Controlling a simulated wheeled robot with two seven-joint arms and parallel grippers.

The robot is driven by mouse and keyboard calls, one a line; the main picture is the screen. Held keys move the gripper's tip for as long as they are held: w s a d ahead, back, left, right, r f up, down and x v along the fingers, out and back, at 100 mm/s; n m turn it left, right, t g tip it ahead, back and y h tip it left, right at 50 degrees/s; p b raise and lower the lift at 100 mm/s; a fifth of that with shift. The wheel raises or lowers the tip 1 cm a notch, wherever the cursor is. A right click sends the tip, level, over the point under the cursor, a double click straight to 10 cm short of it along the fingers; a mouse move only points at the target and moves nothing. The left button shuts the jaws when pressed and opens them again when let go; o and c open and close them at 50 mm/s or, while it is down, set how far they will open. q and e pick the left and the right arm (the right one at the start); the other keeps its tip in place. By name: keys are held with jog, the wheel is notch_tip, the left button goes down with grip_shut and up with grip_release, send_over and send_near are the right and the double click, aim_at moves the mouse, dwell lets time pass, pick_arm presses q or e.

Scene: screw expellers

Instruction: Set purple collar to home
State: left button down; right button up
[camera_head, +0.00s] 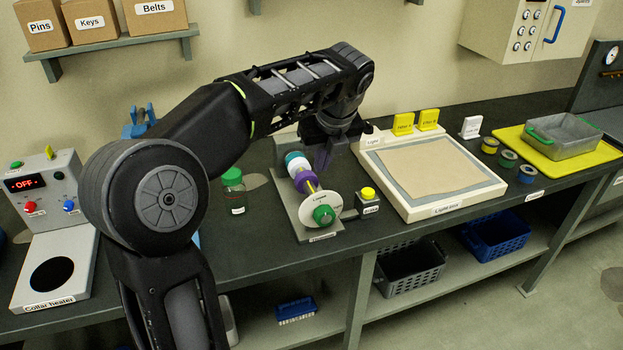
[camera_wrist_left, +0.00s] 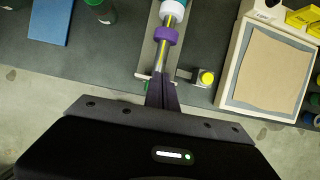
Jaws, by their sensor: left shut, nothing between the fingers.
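The purple collar also shows in the left wrist view (camera_wrist_left: 166,37), around the shaft. My left gripper (camera_head: 323,164) is shut and empty, above and just right of the shaft. Its closed fingers (camera_wrist_left: 162,80) point toward the front part of the stand in the wrist view and hide part of it. My right gripper does not show.
A yellow button box (camera_head: 368,200) stands right of the collar stand, and a light box (camera_head: 462,206) lies beyond it. A green-capped jar (camera_head: 236,200) stands to the left. The collar heater (camera_head: 50,275) at far left reads OFF.

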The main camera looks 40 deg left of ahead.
aim_at(308, 183)
pick_arm(q)
jog(key=shift+s, duration=0.1)
jog(key=shift+f, duration=0.1)
jog(key=x, duration=1)
jog(key=shift+f+p, duration=0.1)
jog(key=shift+p, duration=0.2)
jog(key=shift+w+a+r+p, duration=0.15)
jog(key=shift+w+a+p, duration=0.2)
jog(key=shift+a, duration=0.25)
jog(key=shift+w+a+r+p, duration=0.15)
jog(key=shift+w+a+p, duration=0.05)
jog(key=shift+w+a, duration=0.35)
jog(key=shift+w+a+f, duration=0.1)
jog(key=shift+w+a, duration=0.2)
jog(key=shift+a, duration=0.2)
